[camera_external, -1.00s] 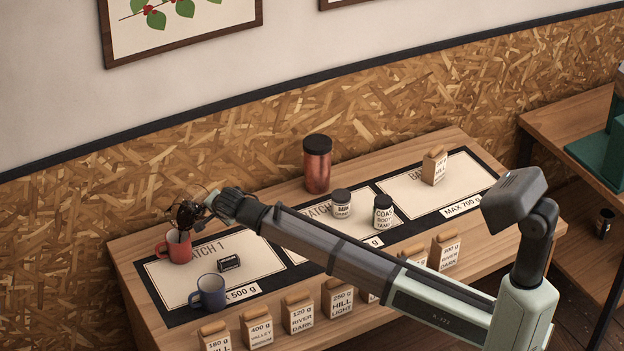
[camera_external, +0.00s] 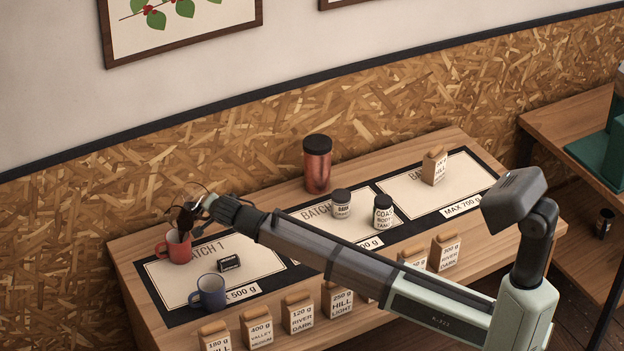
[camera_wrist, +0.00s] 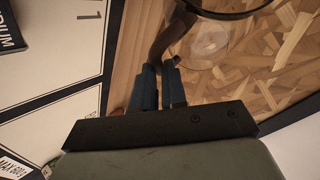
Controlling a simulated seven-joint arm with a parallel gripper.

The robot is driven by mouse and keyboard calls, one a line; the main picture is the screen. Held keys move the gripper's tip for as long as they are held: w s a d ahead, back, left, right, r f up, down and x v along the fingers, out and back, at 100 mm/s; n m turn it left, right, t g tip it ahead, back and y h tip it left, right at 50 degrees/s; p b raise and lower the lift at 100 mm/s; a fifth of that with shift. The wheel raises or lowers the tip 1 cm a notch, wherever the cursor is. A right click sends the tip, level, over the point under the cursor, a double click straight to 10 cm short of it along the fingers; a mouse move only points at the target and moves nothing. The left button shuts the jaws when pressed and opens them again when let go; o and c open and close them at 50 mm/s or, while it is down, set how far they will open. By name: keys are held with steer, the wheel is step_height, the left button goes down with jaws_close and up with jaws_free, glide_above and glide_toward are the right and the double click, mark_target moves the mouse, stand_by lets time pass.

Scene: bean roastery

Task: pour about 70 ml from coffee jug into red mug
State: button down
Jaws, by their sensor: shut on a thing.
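The coffee jug (camera_external: 187,217) is clear with dark contents, and it is tilted over the red mug. My gripper (camera_external: 206,203) is shut on the jug, just right of and above the mug. The red mug (camera_external: 177,249) stands upright at the far left of the BATCH 1 mat, its handle to the left. In the wrist view my gripper (camera_wrist: 161,72) has its fingers close together on a dark brown part of the jug, and the clear jug (camera_wrist: 208,44) lies beyond them. The level inside the mug is hidden.
A blue mug (camera_external: 210,292) and a small black box (camera_external: 229,263) stand on the BATCH 1 mat (camera_external: 193,279). A copper canister (camera_external: 317,168), two small jars (camera_external: 383,211) and a kraft bag (camera_external: 434,167) stand farther right. Several labelled bags line the front edge.

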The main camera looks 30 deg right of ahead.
steer(key=shift+s+a+r+t, duration=0.1)
steer(key=shift+s+a+t, duration=0.05)
steer(key=shift+t, duration=0.15)
stand_by(0.5)
steer(key=w+d+g, duration=0.1)
steer(key=w+d+f+g+y, duration=0.1)
steer(key=g, duration=0.1)
steer(key=w+f+m+g+y+b, duration=0.1)
steer(key=shift+d+g, duration=0.3)
steer(key=shift+d, duration=0.1)
stand_by(0.5)
steer(key=shift+w, duration=0.1)
stand_by(1.7)
